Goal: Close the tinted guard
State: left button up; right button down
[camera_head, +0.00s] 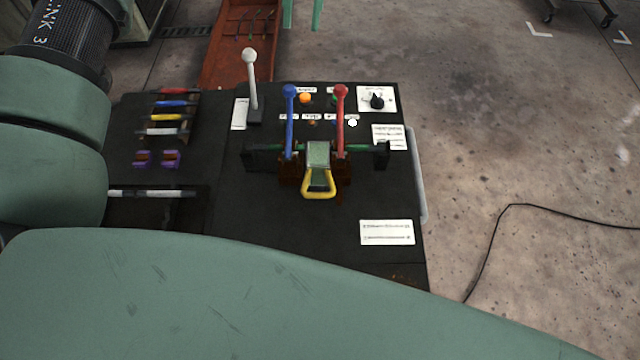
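The black control console (290,225) lies ahead of me. A thin pale grey strip (419,180) runs along its right edge; I cannot tell whether it is the tinted guard, and no other clearly tinted panel shows. At the console's middle, a green block (318,154) with a yellow loop handle (320,190) sits on a cross shaft between a blue lever (290,115) and a red lever (340,120). My own green arm links fill the left and bottom of the view and hide the console's near side.
A white-knobbed lever (250,80) stands upright at the back left. A black dial (376,100) and an orange button (305,98) sit at the back. Coloured handles (173,104) line the left. A cable (560,210) crosses open floor on the right.

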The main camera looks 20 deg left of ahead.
pick_arm(q)
jog(key=s+d+f+m+t+y+b, duration=0.2)
jog(key=s+d+f+m+y, duration=0.3)
jog(key=s+d+f+m, duration=0.45)
jog(key=m+t, duration=0.3)
jog(key=m, duration=0.5)
send_near(318, 194)
jog(key=shift+n, duration=0.25)
jog(key=p+x, duration=0.1)
jog(key=x, duration=0.5)
jog(key=shift+a+f, duration=0.15)
jog(key=shift+f, duration=0.1)
jog(key=shift+a+f, duration=0.2)
jog(key=shift+f, duration=0.35)
grip_shut()
